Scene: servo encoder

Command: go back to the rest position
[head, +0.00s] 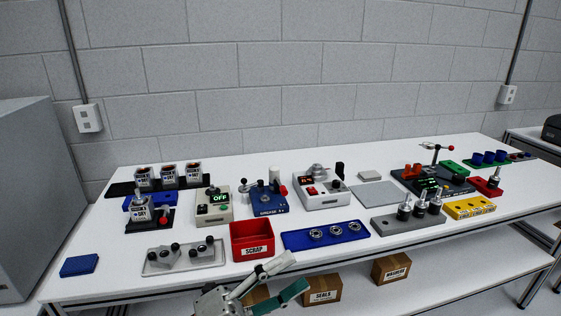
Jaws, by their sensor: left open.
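My left gripper (272,279) shows at the bottom middle of the head view, in front of the table's front edge. Its two fingers are spread apart, one light grey and one green, and nothing is between them. It is below and in front of the red scrap bin (252,254), apart from the things on the table. My right gripper is not in view.
Cardboard boxes (322,290) stand on the lower shelf. A grey cabinet (40,190) stands left.

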